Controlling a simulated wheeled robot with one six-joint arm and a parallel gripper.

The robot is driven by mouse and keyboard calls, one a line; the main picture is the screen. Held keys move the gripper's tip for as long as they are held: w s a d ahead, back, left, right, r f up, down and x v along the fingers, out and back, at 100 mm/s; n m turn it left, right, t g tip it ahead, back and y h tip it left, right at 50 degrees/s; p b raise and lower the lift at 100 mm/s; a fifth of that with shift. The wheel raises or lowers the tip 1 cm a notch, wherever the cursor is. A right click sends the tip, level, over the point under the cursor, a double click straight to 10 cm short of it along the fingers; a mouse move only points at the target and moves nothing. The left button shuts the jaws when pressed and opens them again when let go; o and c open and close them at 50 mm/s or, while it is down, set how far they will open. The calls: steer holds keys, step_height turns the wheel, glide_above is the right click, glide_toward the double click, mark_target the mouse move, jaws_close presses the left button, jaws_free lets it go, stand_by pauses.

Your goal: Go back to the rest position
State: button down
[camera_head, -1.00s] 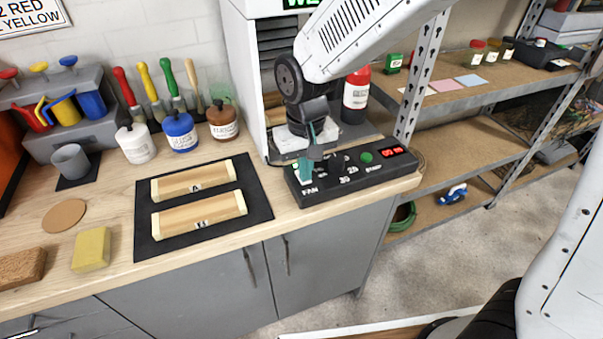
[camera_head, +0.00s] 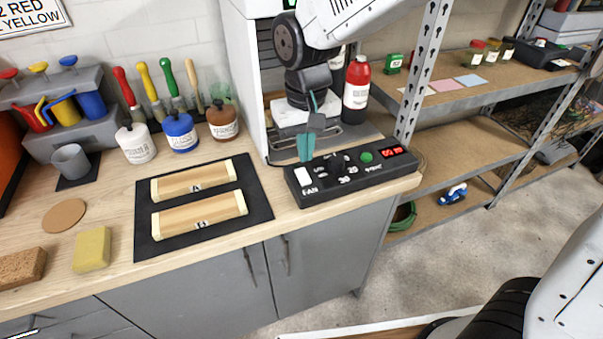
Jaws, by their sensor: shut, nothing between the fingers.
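My gripper (camera_head: 307,147) shows in the head view just above the black control panel (camera_head: 351,175) on the bench. Its teal fingers are shut, point down and hold nothing. They hang behind and slightly above the white FAN switch (camera_head: 303,176), apart from it as far as I can tell.
A white cabinet (camera_head: 244,75) stands just behind my gripper. A red bottle (camera_head: 356,90) and a metal shelf post (camera_head: 417,75) are close on the right. Two wooden blocks (camera_head: 190,183) lie on a dark mat to the left. Tools and paint jars fill the back left.

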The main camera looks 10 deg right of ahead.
steer(key=shift+r, duration=0.65)
steer(key=shift+s+d+f, duration=0.1)
steer(key=shift+s+d, duration=0.05)
steer(key=shift+s, duration=0.05)
steer(key=s+d+r+m, duration=0.1)
steer(key=s+d+r, duration=0.2)
steer(key=s+d, duration=0.6)
steer(key=s+d+r+m+t, duration=0.1)
steer(key=s+d+r, duration=0.3)
steer(key=s+d, duration=0.6)
steer(key=shift+d+m, duration=0.6)
steer(key=shift+d, duration=0.1)
steer(key=shift+s+r, duration=0.1)
